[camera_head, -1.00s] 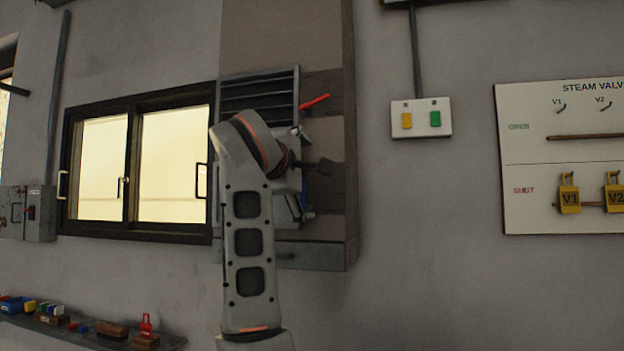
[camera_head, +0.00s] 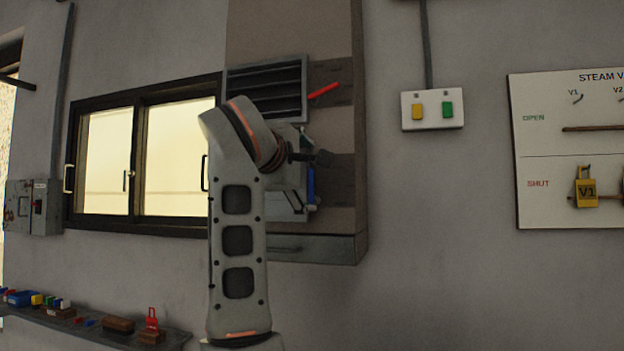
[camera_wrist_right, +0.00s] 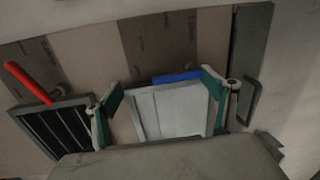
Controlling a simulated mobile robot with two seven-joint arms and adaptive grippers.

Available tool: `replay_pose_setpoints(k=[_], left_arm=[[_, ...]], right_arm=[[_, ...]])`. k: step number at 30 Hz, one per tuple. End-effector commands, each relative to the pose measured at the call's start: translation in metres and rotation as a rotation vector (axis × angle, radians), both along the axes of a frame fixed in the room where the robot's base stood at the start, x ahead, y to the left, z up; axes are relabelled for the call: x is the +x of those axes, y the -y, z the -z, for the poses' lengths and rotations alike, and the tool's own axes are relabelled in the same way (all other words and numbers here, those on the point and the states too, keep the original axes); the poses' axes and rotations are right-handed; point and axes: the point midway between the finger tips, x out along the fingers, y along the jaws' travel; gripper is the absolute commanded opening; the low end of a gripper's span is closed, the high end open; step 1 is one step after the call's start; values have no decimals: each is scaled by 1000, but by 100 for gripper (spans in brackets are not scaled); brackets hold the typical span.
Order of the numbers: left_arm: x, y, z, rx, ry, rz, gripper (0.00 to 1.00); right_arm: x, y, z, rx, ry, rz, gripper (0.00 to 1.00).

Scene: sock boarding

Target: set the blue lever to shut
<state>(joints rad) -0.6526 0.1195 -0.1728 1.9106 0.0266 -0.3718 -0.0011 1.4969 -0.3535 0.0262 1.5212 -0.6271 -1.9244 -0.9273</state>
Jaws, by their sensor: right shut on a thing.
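The blue lever (camera_head: 311,187) is on the wall unit, to the right of my right wrist, standing nearly upright along the pale panel's (camera_head: 284,207) right side. In the right wrist view the blue lever (camera_wrist_right: 177,77) lies along the far edge of the pale panel (camera_wrist_right: 172,110). My right gripper (camera_head: 307,170) faces the unit, partly hidden by its wrist. In the wrist view its fingers (camera_wrist_right: 163,80) stand wide apart on either side of the panel, the right fingertip close to the lever's end. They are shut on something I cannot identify. My left gripper is not in view.
A dark louvre (camera_head: 265,90) with a red lever (camera_head: 323,90) sits just above. A window (camera_head: 145,155) is left, a switch plate (camera_head: 432,109) right, and a valve board (camera_head: 560,150) far right. A shelf (camera_head: 85,320) with small items runs low at left.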

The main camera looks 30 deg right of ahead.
Motion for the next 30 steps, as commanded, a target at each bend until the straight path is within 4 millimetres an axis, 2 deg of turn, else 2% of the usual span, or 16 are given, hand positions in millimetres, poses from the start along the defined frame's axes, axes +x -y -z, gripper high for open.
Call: replay_pose_setpoints(k=[1,8,10,21,30], left_arm=[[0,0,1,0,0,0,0],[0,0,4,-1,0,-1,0],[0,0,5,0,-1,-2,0],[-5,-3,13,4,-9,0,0],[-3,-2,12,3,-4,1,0]], right_arm=[[-6,-13,-11,-12,23,-16,67],[-17,-23,-11,-12,25,-14,62],[-20,-26,-11,-13,25,-13,56],[-33,-39,-6,-8,13,-6,56],[-35,-41,-5,-7,10,-4,56]])
